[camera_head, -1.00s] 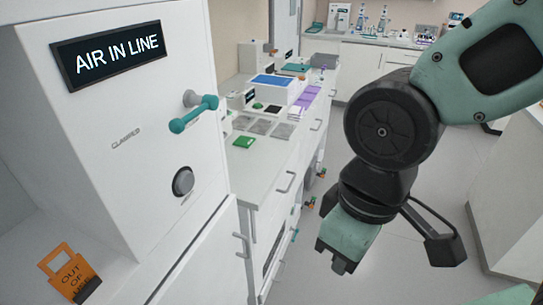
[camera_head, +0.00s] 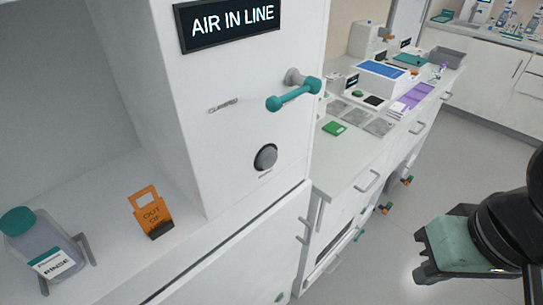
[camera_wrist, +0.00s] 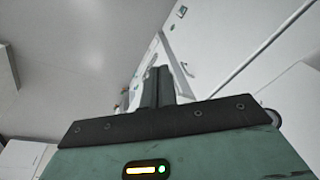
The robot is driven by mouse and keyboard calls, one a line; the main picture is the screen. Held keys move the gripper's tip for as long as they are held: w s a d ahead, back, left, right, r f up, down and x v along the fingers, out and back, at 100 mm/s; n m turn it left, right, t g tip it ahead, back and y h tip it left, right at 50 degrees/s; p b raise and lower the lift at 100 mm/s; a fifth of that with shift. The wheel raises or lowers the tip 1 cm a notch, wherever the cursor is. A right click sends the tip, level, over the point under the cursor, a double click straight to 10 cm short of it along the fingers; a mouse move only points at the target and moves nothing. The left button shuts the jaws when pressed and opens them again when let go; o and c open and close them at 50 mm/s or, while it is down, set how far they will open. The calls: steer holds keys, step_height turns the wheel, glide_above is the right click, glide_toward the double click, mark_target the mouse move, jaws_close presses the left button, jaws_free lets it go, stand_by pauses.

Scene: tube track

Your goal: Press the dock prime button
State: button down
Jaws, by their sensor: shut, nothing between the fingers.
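A round grey button (camera_head: 265,157) sits on the white front of a cabinet unit, below a teal-handled lever (camera_head: 293,93). The label under it is too small to read. A display (camera_head: 225,22) above reads "AIR IN LINE". My gripper (camera_head: 420,262) is low at the right in the head view, well apart from the button, over the floor. In the wrist view its two fingers (camera_wrist: 158,86) are together and empty. I cannot make out the button for sure in the wrist view.
A bottle labelled "RINSE" (camera_head: 45,250) and an orange "OUT OF" tag (camera_head: 152,212) stand on the ledge at left. A counter (camera_head: 345,170) with drawer handles, trays and boxes is behind the unit. Open floor (camera_head: 450,170) lies to the right.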

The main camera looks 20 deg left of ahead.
mark_target(268, 159)
steer(key=w+a+m+t+y+p, duration=0.1)
steer(key=w+a+m+t+y, duration=0.1)
steer(key=a+m, duration=0.5)
steer(key=w+a+m+t+y+p, duration=0.1)
steer(key=w+a+m+t+y, duration=0.1)
steer(key=a+m, duration=0.6)
steer(key=shift+w+a+r+m+y+p, duration=0.35)
steer(key=shift+w+m+y, duration=0.4)
steer(key=shift+w, duration=0.45)
steer(key=shift+d+f, duration=0.1)
steer(key=shift+d, duration=0.05)
steer(key=w+a+p, duration=0.2)
steer(key=w+a, duration=0.1)
steer(key=a, duration=0.5)
steer(key=shift+w, duration=0.2)
steer(key=shift+a, duration=0.1)
steer(key=shift+w+a, duration=0.15)
steer(key=shift+a, duration=0.2)
